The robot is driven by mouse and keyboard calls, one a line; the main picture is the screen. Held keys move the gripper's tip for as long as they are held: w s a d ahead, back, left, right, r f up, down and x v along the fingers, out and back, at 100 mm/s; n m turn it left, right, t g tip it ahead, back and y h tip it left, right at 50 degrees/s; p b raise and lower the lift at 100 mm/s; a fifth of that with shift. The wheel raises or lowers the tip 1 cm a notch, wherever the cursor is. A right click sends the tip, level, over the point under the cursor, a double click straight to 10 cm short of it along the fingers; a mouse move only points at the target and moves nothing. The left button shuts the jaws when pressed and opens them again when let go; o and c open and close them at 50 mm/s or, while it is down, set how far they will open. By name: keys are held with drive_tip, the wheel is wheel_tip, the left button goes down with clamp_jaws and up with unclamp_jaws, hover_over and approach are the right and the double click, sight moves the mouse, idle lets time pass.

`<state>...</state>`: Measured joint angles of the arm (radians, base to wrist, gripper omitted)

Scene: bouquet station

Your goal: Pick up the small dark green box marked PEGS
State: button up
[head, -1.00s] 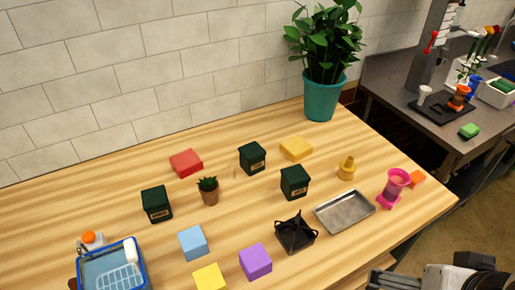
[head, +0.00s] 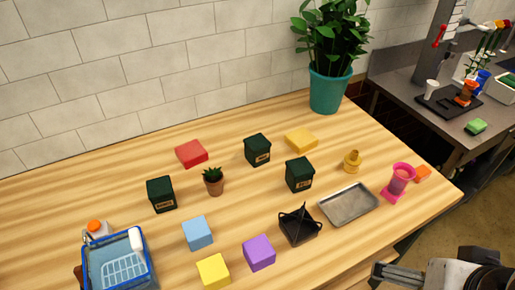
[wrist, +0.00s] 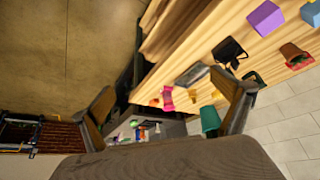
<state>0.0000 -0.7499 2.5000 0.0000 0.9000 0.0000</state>
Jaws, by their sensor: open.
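Three small dark green boxes with pale labels stand on the wooden table in the head view: one at left (head: 161,195), one at back middle (head: 257,150) and one at right (head: 299,175). The label lettering is too small for me to tell which says PEGS. My gripper (wrist: 168,100) is open and empty in the wrist view, its two fingers wide apart. In the head view part of it shows at the lower right corner, beyond the table's front edge and well apart from all three boxes.
A small potted succulent (head: 213,181) stands beside the left box. Coloured blocks and a blue basket (head: 118,264) are nearer the front.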

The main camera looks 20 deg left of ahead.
drive_tip(key=shift+c, duration=0.4)
drive_tip(key=c, duration=1)
drive_tip(key=shift+o, duration=0.2)
